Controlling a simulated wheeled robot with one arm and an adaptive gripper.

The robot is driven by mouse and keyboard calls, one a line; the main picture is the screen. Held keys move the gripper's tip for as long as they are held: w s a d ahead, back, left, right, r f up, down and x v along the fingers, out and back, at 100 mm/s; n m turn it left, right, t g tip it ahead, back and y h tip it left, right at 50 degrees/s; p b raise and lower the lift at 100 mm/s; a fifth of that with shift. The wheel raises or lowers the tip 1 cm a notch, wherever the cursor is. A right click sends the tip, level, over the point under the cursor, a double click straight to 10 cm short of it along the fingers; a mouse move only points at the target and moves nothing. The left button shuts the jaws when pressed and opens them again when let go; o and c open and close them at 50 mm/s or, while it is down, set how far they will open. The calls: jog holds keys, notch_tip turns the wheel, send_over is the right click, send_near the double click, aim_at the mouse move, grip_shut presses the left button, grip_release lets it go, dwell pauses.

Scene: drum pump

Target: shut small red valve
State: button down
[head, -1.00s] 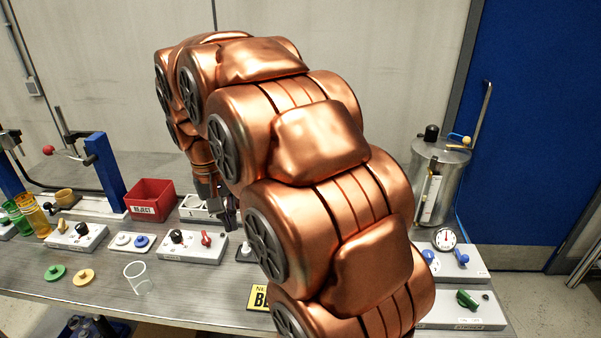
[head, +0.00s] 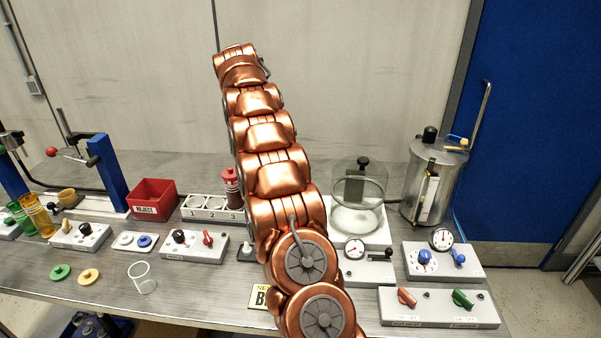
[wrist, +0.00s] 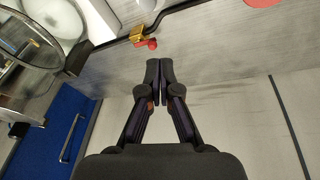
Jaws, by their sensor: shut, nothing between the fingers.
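In the wrist view a small valve with a brass body and a red handle (wrist: 152,44) sits on a black hose, a little beyond my fingertips. It does not show in the head view, where my arm may hide it. My gripper (wrist: 160,72) is shut and empty, its two fingertips together just short of the valve and apart from it in the picture. In the head view my gripper cannot be made out at the end of the arm. Two larger red handles show there, a red switch (head: 208,238) on a white box and an orange-red handle (head: 407,297) on the front right panel.
A glass chamber (head: 358,200) and a metal tank (head: 435,180) stand at the right, with gauge boxes in front. A red reject bin (head: 153,199), a numbered rack (head: 207,210) and a red-topped cylinder (head: 231,182) stand left of my arm. A clear cup (head: 141,278) is at front left.

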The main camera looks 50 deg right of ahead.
jog(key=d+f+m, duration=0.2)
jog(key=d, duration=0.4)
jog(key=d+f+m+h+p, duration=0.1)
jog(key=d+f+m, duration=0.1)
jog(key=d, duration=0.5)
jog(key=shift+s+d+f+m, duration=0.3)
jog(key=shift+f+m, duration=0.1)
jog(key=shift+m, duration=0.1)
jog(key=a+f+b+x, duration=0.1)
jog(key=b+x, duration=0.4)
jog(key=x, duration=0.5)
jog(key=shift+a, duration=0.65)
jog(key=shift+w+a+f, duration=0.1)
jog(key=shift+a, duration=0.35)
jog(key=shift+a+f, duration=0.2)
jog(key=shift+a, duration=0.15)
